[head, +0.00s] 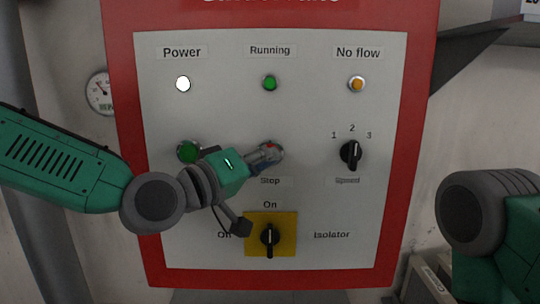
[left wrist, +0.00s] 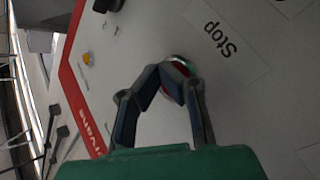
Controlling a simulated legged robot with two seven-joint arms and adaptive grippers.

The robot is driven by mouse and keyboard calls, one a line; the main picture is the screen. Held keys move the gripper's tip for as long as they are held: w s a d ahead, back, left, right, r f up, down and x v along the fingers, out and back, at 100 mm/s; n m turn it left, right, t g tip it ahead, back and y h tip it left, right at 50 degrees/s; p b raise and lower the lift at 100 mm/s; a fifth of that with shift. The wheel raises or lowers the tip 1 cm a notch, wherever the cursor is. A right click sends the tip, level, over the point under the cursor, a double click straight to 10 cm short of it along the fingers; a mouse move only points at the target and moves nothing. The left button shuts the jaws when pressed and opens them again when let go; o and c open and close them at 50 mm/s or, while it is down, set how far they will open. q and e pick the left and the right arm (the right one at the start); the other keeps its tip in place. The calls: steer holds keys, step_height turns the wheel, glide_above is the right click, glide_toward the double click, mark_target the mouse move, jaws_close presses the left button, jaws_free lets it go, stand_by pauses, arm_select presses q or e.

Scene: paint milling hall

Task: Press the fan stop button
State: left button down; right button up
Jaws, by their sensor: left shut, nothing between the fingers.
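The fan stop button (head: 272,146) is a red button in a metal ring, above the "Stop" label (head: 270,181) on the grey panel face. My left gripper (head: 266,154) is shut and empty, with its fingertips in front of the button and covering much of it. In the left wrist view, the closed fingertips (left wrist: 172,78) overlap the red button (left wrist: 181,61), whose rim shows behind them beside the "Stop" label (left wrist: 221,38). I cannot tell whether they touch it or whether it is pushed in. My right gripper is out of view.
A green button (head: 188,151) is left of the stop button, partly by my wrist. A black speed selector (head: 351,155) is to the right. A yellow isolator switch (head: 287,248) sits below, close under my left gripper. The power (head: 183,84) lamp is white and lit.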

arm_select(q)
steer(key=shift+s, duration=0.8)
steer(key=s, duration=0.5)
stand_by(0.5)
